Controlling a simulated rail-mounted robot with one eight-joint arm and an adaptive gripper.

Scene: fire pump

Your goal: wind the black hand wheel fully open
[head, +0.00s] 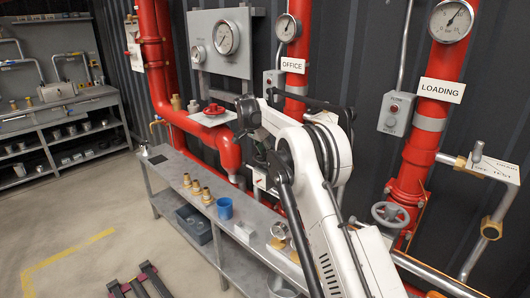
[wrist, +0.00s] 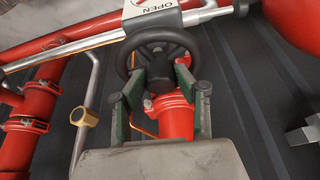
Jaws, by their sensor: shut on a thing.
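The black hand wheel (wrist: 160,50) is at the upper middle of the wrist view, below a grey plate (wrist: 150,10) marked OPEN. Its rim, spokes and hub show, with a red pipe body behind it. My gripper (wrist: 160,93) has its green and grey fingers on either side of the lower part of the wheel and is shut on it. The exact contact of the pads is hard to see. In the head view my gripper (head: 258,117) is at the pipework below the OFFICE sign; the wheel there is largely hidden by my arm.
A grey bench (head: 180,205) below carries brass fittings (head: 196,187) and a blue cup (head: 224,208). A red hand wheel (head: 214,109) is left of my gripper. A grey hand wheel (head: 390,215) is on the LOADING pipe at right. The floor (head: 70,225) at left is mostly open.

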